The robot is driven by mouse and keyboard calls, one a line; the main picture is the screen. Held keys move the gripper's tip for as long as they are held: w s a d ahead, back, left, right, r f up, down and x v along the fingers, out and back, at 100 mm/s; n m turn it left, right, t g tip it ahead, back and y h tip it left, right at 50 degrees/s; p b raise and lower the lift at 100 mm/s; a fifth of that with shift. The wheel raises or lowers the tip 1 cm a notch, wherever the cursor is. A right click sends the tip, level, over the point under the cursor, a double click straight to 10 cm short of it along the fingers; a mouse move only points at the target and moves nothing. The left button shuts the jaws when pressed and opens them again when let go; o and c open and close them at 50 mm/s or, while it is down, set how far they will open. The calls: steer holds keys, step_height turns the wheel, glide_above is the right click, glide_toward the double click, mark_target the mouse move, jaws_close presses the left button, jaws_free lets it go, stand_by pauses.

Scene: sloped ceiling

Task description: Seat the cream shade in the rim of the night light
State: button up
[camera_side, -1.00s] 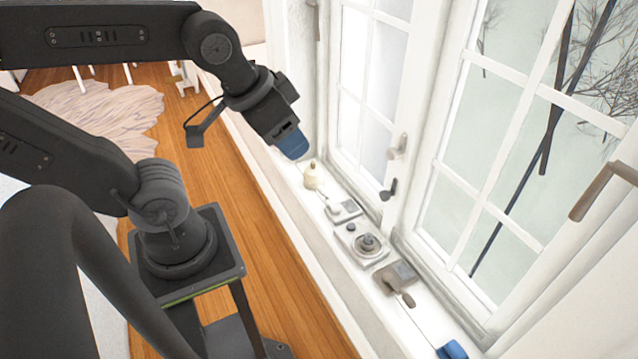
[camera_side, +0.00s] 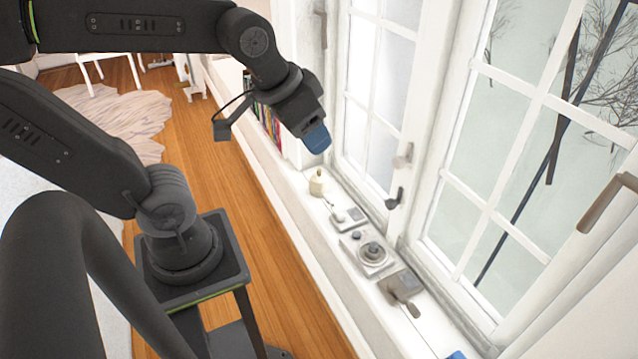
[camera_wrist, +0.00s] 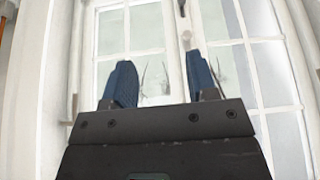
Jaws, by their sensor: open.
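The cream shade (camera_side: 317,185), a small rounded piece with a knob on top, stands upright at the far end of the white window sill in the side view. A grey base with a round raised rim (camera_side: 372,254), apparently the night light, sits on the sill nearer the camera. My gripper (camera_side: 318,140) has blue fingers and hangs above the shade, apart from it. In the wrist view my gripper (camera_wrist: 160,83) is open with nothing between its fingers. The shade and night light are not in the wrist view.
Between shade and base lies a small pale plate with a light part (camera_side: 350,215). A grey-brown block with a handle (camera_side: 402,288) lies nearer along the sill. Books (camera_side: 265,122) stand behind the arm.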

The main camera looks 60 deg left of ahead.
steer(key=w+a+f+n+g+y, duration=0.1)
steer(key=w+a+f+n, duration=0.15)
steer(key=w+a, duration=0.8)
steer(key=n+g, duration=0.3)
steer(key=n, duration=0.3)
glide_above(319, 170)
steer(key=s, duration=0.1)
steer(key=shift+m, duration=0.25)
steer(key=f, duration=3.5)
steer(key=shift+s+d+f, duration=0.2)
steer(key=shift+d+f, duration=0.1)
steer(key=shift+f, duration=0.05)
steer(key=shift+w+a+f, duration=0.15)
steer(key=shift+w+f, duration=0.1)
steer(key=shift+f, duration=0.7)
steer(key=shift+w+a+f, duration=0.1)
steer(key=shift+w+f, duration=0.15)
steer(key=shift+f, duration=0.75)
steer(key=shift+w+a+f, duration=0.15)
steer(key=shift+w+f, duration=0.1)
steer(key=shift+f, duration=0.7)
steer(key=shift+c, duration=0.3)
